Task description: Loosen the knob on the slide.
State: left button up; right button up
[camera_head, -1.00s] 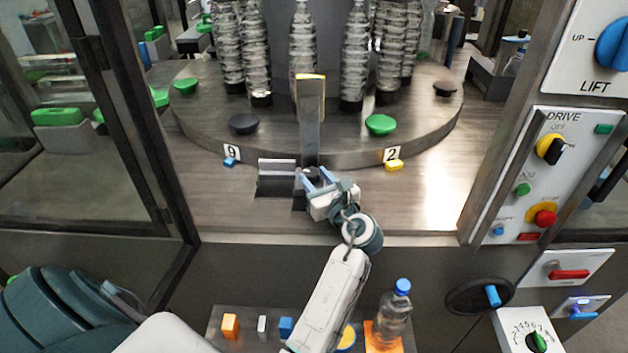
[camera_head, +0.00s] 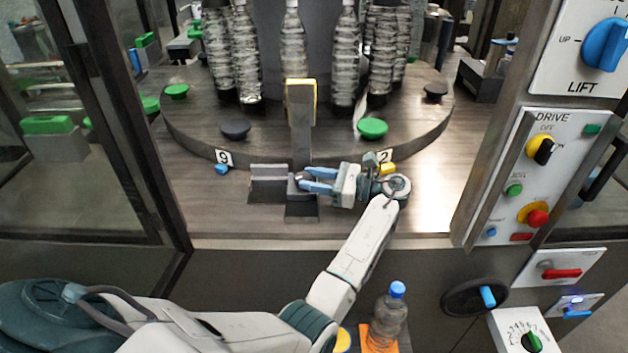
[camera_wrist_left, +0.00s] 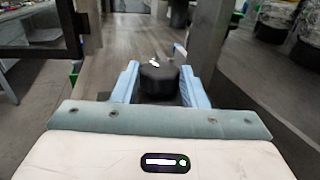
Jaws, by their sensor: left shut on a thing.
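The slide (camera_head: 268,188) is a grey metal block on the machine deck, at the foot of the upright post. Its knob (camera_head: 301,177) is small and dark, at the slide's right end, and mostly hidden by my fingers in the head view. In the left wrist view the knob (camera_wrist_left: 158,76) is black and round with a white mark on top, between the two blue fingers. My left gripper (camera_head: 312,180) reaches it from the right, lying nearly level, and is shut on it. It also shows in the left wrist view (camera_wrist_left: 160,88). My right gripper is not in view.
The post (camera_head: 301,120) stands just behind the knob. The round turntable (camera_head: 200,135) carries several bottles. A blue-capped bottle (camera_head: 388,315) stands in front, below my arm.

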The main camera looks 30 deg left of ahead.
pick_arm(q)
jog(key=shift+f+n+g, duration=0.2)
jog(key=shift+n+g, duration=0.2)
jog(key=shift+g, duration=0.2)
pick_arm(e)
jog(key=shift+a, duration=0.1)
pick_arm(q)
jog(key=o, duration=0.8)
jog(key=shift+c, duration=0.2)
jog(key=shift+o, duration=1.1)
jog(key=shift+a, duration=0.1)
jog(key=shift+r, duration=0.1)
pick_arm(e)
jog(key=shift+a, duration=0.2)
pick_arm(q)
jog(key=shift+t, duration=0.3)
